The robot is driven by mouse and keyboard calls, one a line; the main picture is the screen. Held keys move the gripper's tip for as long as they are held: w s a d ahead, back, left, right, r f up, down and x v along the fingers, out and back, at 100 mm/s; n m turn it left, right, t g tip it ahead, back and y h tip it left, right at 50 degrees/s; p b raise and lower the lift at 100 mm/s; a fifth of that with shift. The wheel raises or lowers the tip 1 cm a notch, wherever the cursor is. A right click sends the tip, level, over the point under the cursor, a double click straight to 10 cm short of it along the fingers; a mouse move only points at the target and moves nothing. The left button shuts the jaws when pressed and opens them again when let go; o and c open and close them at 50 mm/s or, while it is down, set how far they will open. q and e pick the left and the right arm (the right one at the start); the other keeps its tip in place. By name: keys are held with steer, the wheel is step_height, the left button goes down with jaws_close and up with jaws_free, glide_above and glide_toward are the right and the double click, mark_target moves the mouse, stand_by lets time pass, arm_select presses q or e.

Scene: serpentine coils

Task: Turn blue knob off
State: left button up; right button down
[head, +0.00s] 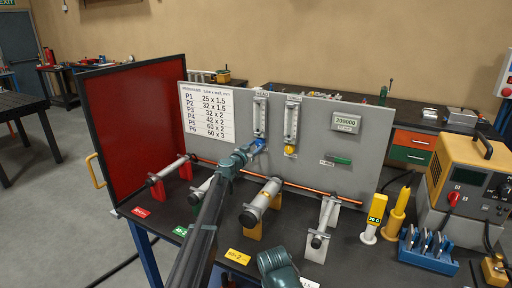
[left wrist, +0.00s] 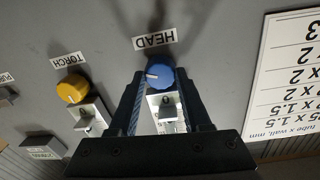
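The blue knob (left wrist: 158,76) is on the grey panel under an upside-down HEAD label in the left wrist view. A white mark on it points left. In the head view it shows as a small blue patch (head: 259,144) below the left flowmeter. My left gripper (left wrist: 160,78) has its two dark fingers apart, one on each side of the knob. Whether they touch it is unclear. In the head view my left gripper (head: 246,151) reaches the panel at the knob.
A yellow knob (left wrist: 73,88) labelled TORCH sits beside the blue one, under the right flowmeter (head: 291,122). A copper tube (head: 285,183) runs along supports before the panel. A red screen (head: 130,125) stands left; a yellow welding machine (head: 470,180) stands right.

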arm_select(q)
jaws_close()
steer(key=shift+n, duration=0.3)
steer(key=shift+n+b, duration=0.3)
steer(key=shift+n, duration=2.9)
steer(key=o, duration=0.7)
jaws_free()
